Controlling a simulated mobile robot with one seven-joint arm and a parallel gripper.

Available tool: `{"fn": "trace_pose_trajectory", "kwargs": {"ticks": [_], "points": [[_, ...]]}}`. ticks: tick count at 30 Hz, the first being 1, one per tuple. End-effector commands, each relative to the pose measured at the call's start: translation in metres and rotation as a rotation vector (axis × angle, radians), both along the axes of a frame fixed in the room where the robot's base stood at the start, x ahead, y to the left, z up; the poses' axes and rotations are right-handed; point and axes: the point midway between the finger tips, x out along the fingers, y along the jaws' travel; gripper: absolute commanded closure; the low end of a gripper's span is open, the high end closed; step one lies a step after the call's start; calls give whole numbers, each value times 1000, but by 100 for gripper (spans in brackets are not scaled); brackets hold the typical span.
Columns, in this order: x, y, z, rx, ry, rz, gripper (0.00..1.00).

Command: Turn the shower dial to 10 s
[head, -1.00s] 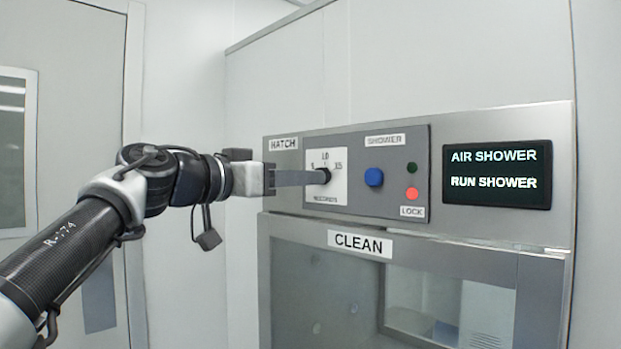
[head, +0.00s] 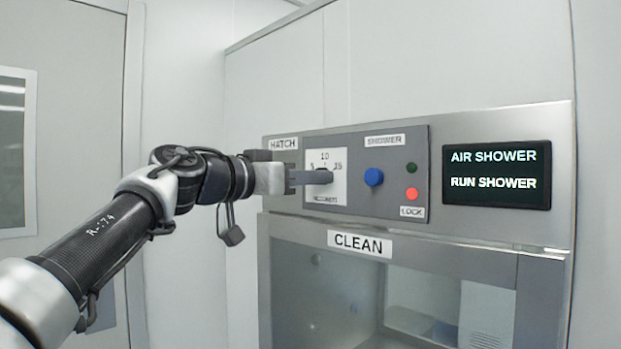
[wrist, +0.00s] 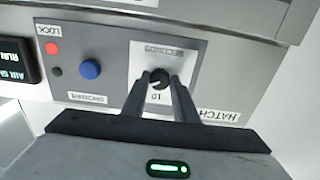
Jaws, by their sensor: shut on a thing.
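The dial plate (head: 326,160) is a white square labelled in seconds, with 5, 10 and 15 around its top in the head view. The dial's dark round knob (wrist: 158,76) sits at the plate's middle; the wrist view shows the plate upside down. My gripper (head: 326,177) reaches in from the left, its fingertips at the knob. In the wrist view my gripper (wrist: 160,79) has one finger on each side of the knob and is shut on it. A small light mark on the knob appears to face the 10. The fingers hide much of the knob in the head view.
Right of the dial are a blue button (head: 373,177), a dark green lamp (head: 411,168) and a lit red lamp (head: 411,194) above the LOCK label. The display (head: 497,175) reads AIR SHOWER, RUN SHOWER. Below is the hatch window, under the CLEAN label (head: 360,243).

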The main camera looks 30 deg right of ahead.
Motion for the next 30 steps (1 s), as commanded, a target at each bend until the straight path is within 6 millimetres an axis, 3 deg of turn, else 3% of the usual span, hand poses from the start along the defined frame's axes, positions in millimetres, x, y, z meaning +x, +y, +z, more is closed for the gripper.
{"fn": "trace_pose_trajectory", "kwargs": {"ticks": [11,30], "points": [[0,0,0,-45,130,0,96],[-1,0,0,-241,674,0,96]]}}
